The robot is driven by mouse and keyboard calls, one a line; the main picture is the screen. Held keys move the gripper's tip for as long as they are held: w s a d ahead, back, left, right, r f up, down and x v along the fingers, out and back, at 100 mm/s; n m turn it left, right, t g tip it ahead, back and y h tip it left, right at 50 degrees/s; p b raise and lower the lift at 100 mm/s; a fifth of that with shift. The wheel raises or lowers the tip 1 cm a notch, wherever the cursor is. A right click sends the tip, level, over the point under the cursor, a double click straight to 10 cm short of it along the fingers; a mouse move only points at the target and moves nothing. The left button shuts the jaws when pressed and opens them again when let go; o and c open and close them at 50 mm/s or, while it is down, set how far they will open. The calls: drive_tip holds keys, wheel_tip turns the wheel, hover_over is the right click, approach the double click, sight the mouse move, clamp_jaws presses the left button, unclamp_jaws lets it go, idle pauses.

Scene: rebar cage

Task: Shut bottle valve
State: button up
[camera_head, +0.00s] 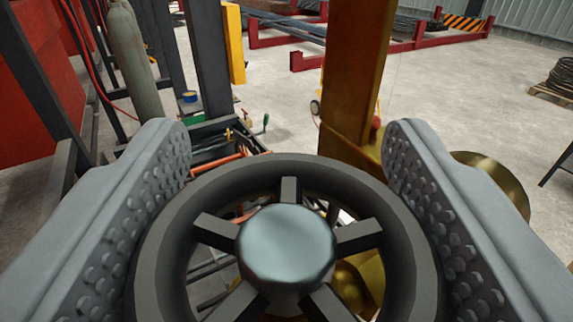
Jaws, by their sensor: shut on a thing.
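The valve handwheel (290,172) is a dark grey ring with several spokes and a pale round hub (287,245). It fills the lower middle of the view, and its bottom edge is cut off. My gripper (287,150) has two grey studded fingers, one on each side of the wheel. The fingers are shut on the wheel's rim at left and right. Brass-coloured parts (362,280) show below the wheel through the spokes. The valve stem and the bottle are hidden behind the wheel.
A brown-yellow upright post (352,80) stands just behind the wheel. A dark post (208,60), a grey-green cylinder (133,60) and red panels (45,95) stand at left. A brass round part (490,180) is at right. Open concrete floor (450,100) lies at the right back.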

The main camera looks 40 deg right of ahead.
drive_tip(key=shift+m+g+h, duration=0.3)
drive_tip(key=shift+g+h, duration=0.1)
drive_tip(key=shift+h, duration=0.1)
drive_tip(key=shift+d+f+m+g+h, duration=0.1)
drive_tip(key=shift+m+g+h, duration=1.3)
drive_tip(key=shift+g, duration=0.4)
drive_tip(key=m+g+h, duration=0.1)
drive_tip(key=m+g, duration=0.2)
drive_tip(key=g, duration=0.2)
drive_tip(key=shift+s+d+m+h, duration=0.1)
drive_tip(key=shift+s+m+h, duration=0.1)
drive_tip(key=shift+m+h, duration=0.2)
drive_tip(key=m+g, duration=0.1)
drive_tip(key=g, duration=0.1)
drive_tip(key=m+g, duration=0.1)
drive_tip(key=g, duration=0.1)
drive_tip(key=m+g, duration=0.2)
drive_tip(key=shift+s+g, duration=0.25)
drive_tip(key=shift+g, duration=0.15)
drive_tip(key=shift+s+m+g+y, duration=0.2)
drive_tip(key=shift+m+g+y, duration=0.3)
drive_tip(key=shift+m+g, duration=1.2)
drive_tip(key=shift+s+g, duration=0.1)
drive_tip(key=shift+g, duration=0.7)
drive_tip(key=o, duration=1)
drive_tip(key=shift+c, duration=0.2)
